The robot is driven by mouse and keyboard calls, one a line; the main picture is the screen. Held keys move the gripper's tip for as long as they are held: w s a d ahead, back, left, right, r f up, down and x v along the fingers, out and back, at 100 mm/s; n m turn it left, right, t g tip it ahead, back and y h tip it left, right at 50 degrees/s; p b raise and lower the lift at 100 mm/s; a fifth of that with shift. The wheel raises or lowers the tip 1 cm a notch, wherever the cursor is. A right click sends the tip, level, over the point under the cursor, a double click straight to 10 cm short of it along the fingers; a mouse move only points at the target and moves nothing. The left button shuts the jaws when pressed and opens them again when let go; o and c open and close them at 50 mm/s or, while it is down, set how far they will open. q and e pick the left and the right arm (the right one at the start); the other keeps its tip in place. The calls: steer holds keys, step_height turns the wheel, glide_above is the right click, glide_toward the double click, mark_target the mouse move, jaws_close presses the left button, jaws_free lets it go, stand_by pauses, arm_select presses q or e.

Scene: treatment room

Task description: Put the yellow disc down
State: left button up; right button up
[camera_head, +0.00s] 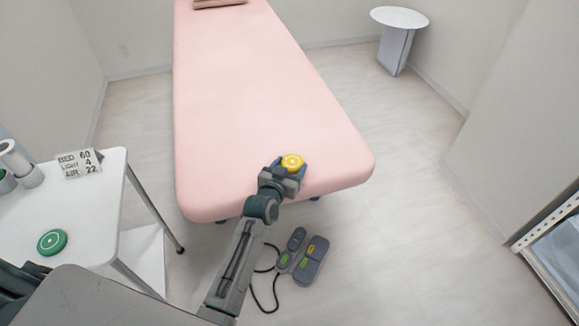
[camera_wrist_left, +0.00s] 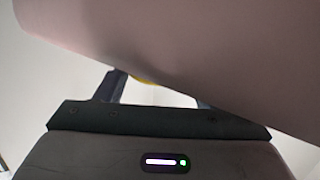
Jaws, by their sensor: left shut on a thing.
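The yellow disc (camera_head: 292,162) is in the jaws of my left gripper (camera_head: 290,166), at the near end of the pink bed (camera_head: 240,100). The jaws are shut on it, and its round yellow face shows upward in the head view. In the left wrist view only a sliver of the yellow disc (camera_wrist_left: 146,81) shows between the fingers of my left gripper (camera_wrist_left: 160,92); the bed's edge (camera_wrist_left: 190,45) covers the rest. I cannot tell whether the disc touches the bed. My right gripper is not in view.
A white table (camera_head: 95,205) at left carries a green disc (camera_head: 52,242) and a small sign (camera_head: 79,163). A foot pedal or control (camera_head: 310,262) with a cable lies on the floor below the bed. A round side table (camera_head: 399,17) stands back right. The bed top is mostly clear.

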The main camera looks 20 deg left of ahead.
arm_select(q)
steer(key=shift+f, duration=0.15)
steer(key=o, duration=1)
steer(key=shift+r, duration=0.2)
steer(key=v, duration=1.2)
